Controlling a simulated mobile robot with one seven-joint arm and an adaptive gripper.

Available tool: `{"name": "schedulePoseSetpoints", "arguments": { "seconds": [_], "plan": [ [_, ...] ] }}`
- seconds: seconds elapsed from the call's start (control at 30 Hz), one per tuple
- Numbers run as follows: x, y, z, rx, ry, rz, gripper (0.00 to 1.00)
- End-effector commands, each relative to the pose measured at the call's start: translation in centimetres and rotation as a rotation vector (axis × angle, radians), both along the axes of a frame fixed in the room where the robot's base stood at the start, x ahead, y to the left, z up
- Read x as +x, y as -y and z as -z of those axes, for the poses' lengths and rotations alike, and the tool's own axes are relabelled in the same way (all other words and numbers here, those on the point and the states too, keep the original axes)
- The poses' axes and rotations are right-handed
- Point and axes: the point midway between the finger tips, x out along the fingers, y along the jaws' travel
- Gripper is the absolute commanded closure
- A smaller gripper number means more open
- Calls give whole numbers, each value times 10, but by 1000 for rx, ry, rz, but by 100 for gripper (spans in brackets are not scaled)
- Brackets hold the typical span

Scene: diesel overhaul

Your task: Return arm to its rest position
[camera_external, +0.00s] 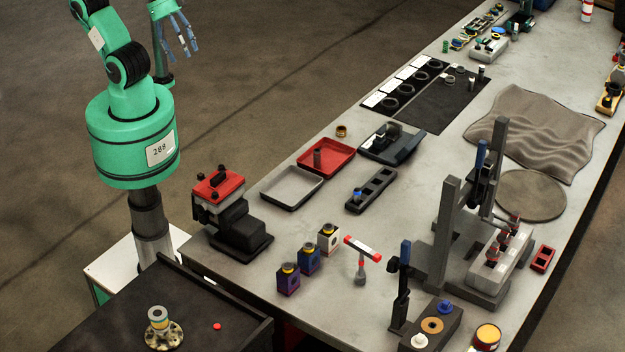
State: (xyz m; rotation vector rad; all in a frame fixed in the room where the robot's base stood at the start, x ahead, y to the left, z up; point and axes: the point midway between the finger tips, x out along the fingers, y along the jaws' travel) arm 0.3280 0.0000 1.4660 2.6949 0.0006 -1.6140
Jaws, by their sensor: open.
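My gripper (178,42) is at the top of the external view, left of the long bench and above the floor. Its blue-grey fingers point down and are spread apart, with nothing between them. My green arm is bent upward above its base, and its upper part is cut off by the top picture edge. My gripper is apart from the bench and touches nothing that I can see.
The long grey workbench (290,230) carries a red tray (340,150), a grey tray (273,188), a red-topped black device (220,186), several small bottles (308,258) and a tall press frame (440,235). A dark cart (200,300) stands at the front left. The floor around my gripper is clear.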

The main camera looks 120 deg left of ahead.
Motion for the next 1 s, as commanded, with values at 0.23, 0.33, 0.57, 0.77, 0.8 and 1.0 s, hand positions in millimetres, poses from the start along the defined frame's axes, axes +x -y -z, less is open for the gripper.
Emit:
{"name": "schedulePoseSetpoints", "arguments": {
  "seconds": [0.23,0.33,0.57,0.77,0.8,1.0],
  "plan": [
    [0,0,17,0,0,1,40],
    [0,0,31,0,0,1,40],
    [0,0,74,0,0,1,40],
    [0,0,110,0,0,1,40],
    [0,0,118,0,0,1,40],
    [0,0,146,0,0,1,40]
  ]
}}
